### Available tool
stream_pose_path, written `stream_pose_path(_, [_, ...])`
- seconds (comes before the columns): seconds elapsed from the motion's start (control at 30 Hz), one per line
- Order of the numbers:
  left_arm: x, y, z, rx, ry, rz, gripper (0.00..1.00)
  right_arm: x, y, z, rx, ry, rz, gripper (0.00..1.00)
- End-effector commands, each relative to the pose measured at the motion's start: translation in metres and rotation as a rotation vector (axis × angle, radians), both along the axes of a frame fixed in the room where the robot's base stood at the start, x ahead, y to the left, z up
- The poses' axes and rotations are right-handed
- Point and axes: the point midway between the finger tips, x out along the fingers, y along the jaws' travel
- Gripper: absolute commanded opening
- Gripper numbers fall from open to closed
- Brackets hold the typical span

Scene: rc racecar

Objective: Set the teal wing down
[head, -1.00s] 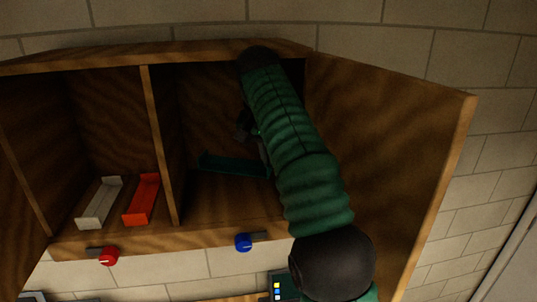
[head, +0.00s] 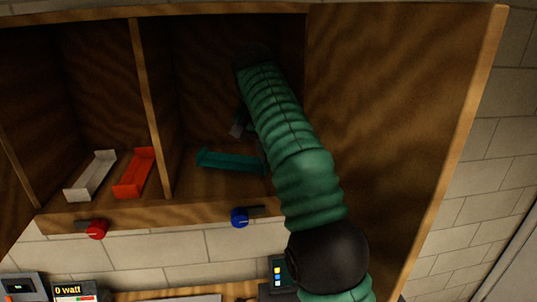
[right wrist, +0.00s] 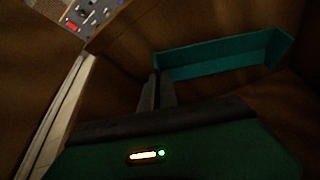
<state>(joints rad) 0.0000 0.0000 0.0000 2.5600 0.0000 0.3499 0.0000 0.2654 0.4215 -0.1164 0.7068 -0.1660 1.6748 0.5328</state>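The teal wing (head: 228,161) is low inside the right compartment of the wooden cabinet (head: 115,216), at or just above its floor. I cannot tell whether it touches the floor. My right arm reaches into this compartment and hides the wing's right end. In the right wrist view the teal wing (right wrist: 222,58) lies across the top, with its left end at the fingertips. My right gripper (right wrist: 156,88) has its two dark fingers close together and looks shut on that end. The fingertips are dim. My left gripper is not in view.
A white wing (head: 91,177) and a red wing (head: 134,173) lie in the left compartment, beyond the divider (head: 152,110). A red knob (head: 97,229) and a blue knob (head: 239,217) sit on the front edge. An open door (head: 400,110) stands right of my arm.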

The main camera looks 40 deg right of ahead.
Motion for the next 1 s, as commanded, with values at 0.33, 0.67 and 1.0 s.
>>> stream_pose_path(0.33, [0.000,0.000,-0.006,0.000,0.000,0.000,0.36,0.000,-0.002,-0.008,0.001,-0.001,-0.001,0.00])
stream_pose_path(0.67, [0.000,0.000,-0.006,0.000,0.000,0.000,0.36,0.000,-0.002,-0.008,0.000,0.000,-0.001,0.29])
stream_pose_path(1.0, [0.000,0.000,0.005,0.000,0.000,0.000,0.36,-0.001,-0.002,0.003,0.001,-0.001,0.000,0.29])
